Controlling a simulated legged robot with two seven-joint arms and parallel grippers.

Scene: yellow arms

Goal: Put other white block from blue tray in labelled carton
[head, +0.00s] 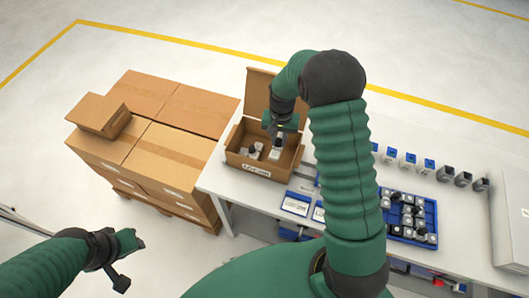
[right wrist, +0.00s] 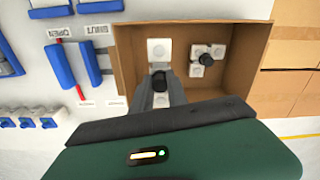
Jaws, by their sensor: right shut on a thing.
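The labelled carton (head: 238,162) stands open on the left end of the table, its lid flap raised at the back; its inside also shows in the right wrist view (right wrist: 231,88). My right gripper (head: 277,136) is inside the carton's opening, shut on a white block with a black part (right wrist: 159,50). I cannot tell whether that block touches the carton floor. Another white block with a black knob (right wrist: 207,58) lies in the carton beside it. The blue tray (head: 436,222) holds several white and black blocks at the right, partly behind my right arm. My left gripper (head: 128,262) is away from the table at lower left; its jaws are unclear.
Stacked brown cartons (head: 160,165) on a pallet stand left of the table, a smaller box (head: 99,115) on top. Several small blue and dark holders (head: 425,167) line the table's back right. Blue-framed label cards (head: 295,203) lie in front of the carton. A grey case (head: 510,215) is far right.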

